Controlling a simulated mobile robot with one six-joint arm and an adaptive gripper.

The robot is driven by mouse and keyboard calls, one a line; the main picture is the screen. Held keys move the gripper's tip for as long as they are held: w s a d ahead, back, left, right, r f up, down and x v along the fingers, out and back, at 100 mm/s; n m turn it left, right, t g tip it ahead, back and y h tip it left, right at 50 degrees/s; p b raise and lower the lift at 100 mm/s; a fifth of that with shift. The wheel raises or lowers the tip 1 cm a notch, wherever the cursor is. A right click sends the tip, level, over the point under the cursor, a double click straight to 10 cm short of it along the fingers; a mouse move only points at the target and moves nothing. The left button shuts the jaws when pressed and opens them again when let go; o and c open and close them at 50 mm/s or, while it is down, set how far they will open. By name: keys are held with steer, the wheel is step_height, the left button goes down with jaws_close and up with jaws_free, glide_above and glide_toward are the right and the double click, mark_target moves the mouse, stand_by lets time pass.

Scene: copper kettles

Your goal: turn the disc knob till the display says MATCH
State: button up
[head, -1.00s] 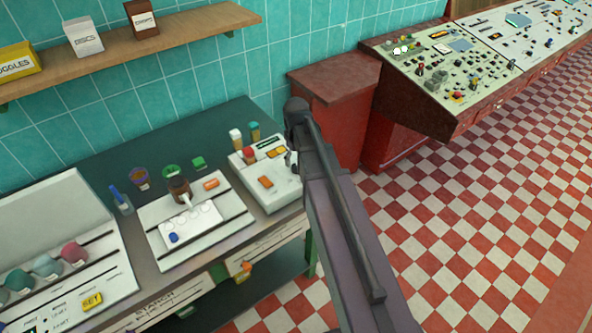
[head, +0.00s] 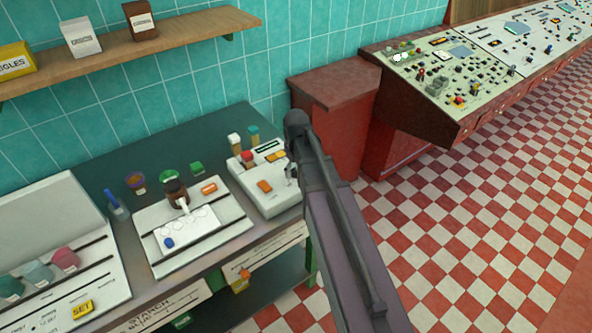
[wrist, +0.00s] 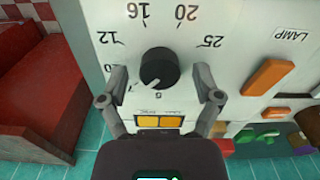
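The black disc knob (wrist: 158,68) sits on a white panel with a dial scale reading 12, 16, 20 and 25. A white mark on it points to the lower left. My gripper (wrist: 160,80) is open, one finger on each side of the knob; I cannot tell whether either touches it. In the head view the white device (head: 278,200) stands at the right end of the bench, and my arm hides the knob. Its small dark display (head: 268,147) has greenish text too small to read.
Two amber panels (wrist: 158,121) lie just below the knob. An orange switch (wrist: 268,77) sits to its right, near the word LAMP. A red cabinet (head: 335,90) is behind my arm.

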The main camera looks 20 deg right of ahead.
steer(key=c, duration=0.9)
steer(key=shift+m, duration=0.3)
steer(key=m, duration=0.7)
steer(key=o, duration=1.2)
steer(key=shift+c, duration=0.2)
